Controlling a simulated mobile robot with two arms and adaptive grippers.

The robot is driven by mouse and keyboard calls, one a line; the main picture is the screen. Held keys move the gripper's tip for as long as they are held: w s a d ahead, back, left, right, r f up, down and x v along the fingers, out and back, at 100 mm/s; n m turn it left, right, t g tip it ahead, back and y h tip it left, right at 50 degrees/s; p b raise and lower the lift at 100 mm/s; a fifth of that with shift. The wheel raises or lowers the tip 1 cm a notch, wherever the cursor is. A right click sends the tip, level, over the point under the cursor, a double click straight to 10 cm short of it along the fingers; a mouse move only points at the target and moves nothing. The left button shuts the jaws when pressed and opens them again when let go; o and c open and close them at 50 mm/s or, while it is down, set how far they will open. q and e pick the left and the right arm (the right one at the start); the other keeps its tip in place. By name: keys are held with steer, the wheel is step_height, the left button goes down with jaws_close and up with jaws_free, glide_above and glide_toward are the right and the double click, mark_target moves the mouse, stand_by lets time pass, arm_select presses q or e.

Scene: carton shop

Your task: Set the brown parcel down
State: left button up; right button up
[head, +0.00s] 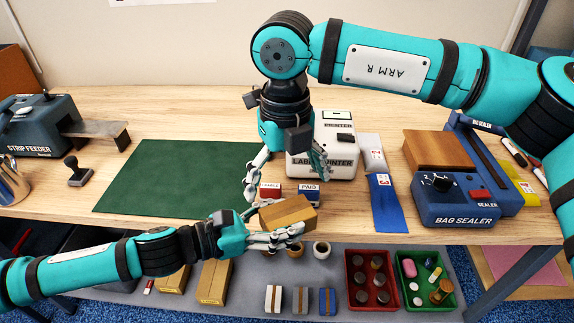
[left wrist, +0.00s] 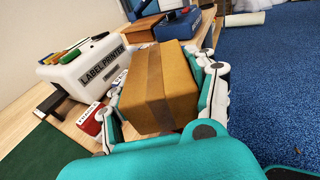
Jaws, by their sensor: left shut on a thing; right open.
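The brown parcel (head: 289,213) is a small taped carton near the front edge of the table. My left gripper (head: 296,234) is shut on it. In the left wrist view the parcel (left wrist: 158,88) sits between the two fingers, with a darker tape strip along its top. Whether its underside touches the table is hidden. My right gripper (head: 285,170) is open and empty, above and behind the parcel, in front of the label printer.
The label printer (head: 322,148) stands behind the parcel, with small red and blue boxes (head: 309,190) close by. A green mat (head: 165,178) lies clear at left. The bag sealer (head: 458,200) is at right. A lower shelf holds red (head: 350,294) and green (head: 447,300) bins.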

mark_target(287, 212)
step_height(287, 212, down, 10)
steer(key=shift+r, duration=0.15)
stand_by(0.3)
steer(key=c, duration=1)
arm_select(q)
steer(key=o, duration=1.4)
arm_select(e)
steer(key=shift+c, duration=0.2)
